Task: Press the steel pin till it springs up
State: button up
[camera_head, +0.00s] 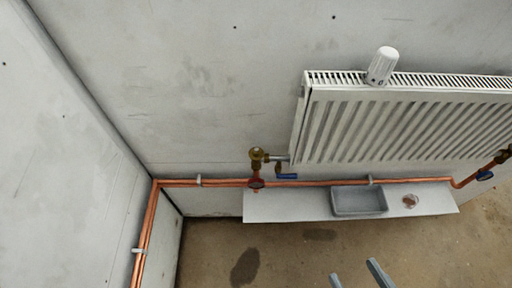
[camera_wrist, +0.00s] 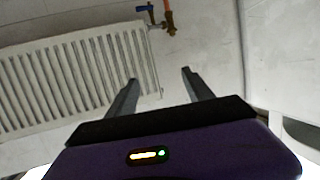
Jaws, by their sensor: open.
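The brass valve (camera_head: 257,155) sits at the lower left end of the white radiator (camera_head: 400,125), with a blue lever (camera_head: 287,177) beside it. The valve has no cap on it; a steel pin is too small to make out. The valve also shows at the top of the wrist view (camera_wrist: 169,27), beyond my fingers. My gripper (camera_head: 357,277) is at the bottom edge of the head view, low and to the right of the valve and apart from it. In the wrist view its two fingers (camera_wrist: 160,77) are spread with nothing between them.
A white thermostatic head (camera_head: 381,66) rests on the radiator's top. Copper pipe (camera_head: 325,183) runs along the wall below. A pale shelf (camera_head: 290,207) under it carries a grey tray (camera_head: 358,201) and a small reddish item (camera_head: 410,201). The space before the valve is clear.

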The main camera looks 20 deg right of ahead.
dwell(0.4)
grip_shut()
dwell(1.6)
